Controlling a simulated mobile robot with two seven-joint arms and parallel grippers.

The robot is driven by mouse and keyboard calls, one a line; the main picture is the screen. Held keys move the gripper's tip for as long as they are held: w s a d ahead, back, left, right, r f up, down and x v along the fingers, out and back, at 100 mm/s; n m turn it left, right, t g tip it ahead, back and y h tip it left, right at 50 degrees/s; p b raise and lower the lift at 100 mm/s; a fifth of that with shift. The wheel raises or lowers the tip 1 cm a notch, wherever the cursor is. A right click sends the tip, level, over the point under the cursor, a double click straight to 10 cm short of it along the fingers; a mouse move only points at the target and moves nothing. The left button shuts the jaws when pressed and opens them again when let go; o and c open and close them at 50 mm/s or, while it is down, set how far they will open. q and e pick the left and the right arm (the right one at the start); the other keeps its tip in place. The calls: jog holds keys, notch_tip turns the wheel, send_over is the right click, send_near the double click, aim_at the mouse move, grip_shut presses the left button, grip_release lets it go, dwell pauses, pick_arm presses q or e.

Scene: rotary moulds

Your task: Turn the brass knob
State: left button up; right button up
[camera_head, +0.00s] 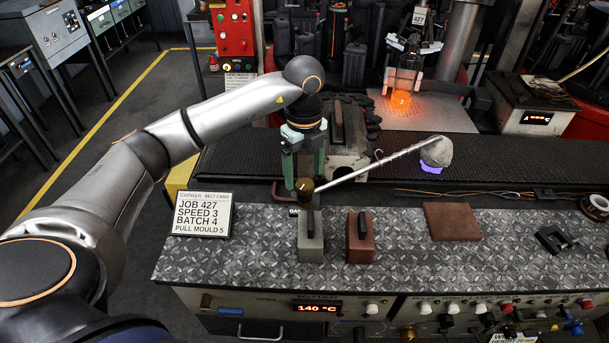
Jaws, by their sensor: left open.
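A brass-coloured round knob (407,332) shows on the front panel of the bench, low in the view near the bottom edge. My left gripper (304,180) points down over the back edge of the bench, with its two green fingers apart. It is well above and to the left of that knob. A dark, brass-toned end piece (306,186) of a long rod shows at the fingertips. I cannot tell whether the fingers touch it. The rod (375,165) runs right to a pale grey head (436,152). My right gripper is out of view.
On the patterned bench top (270,265) stand a grey block (311,248), a reddish block (359,250), a brown plate (452,222) and a job card (203,214). A dark belt (240,160) runs behind. Glowing orange glass (401,99) is at the back. The panel shows 140 °C (318,307).

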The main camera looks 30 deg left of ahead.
aim_at(304, 186)
pick_arm(q)
jog(key=shift+f, duration=1.2)
grip_shut()
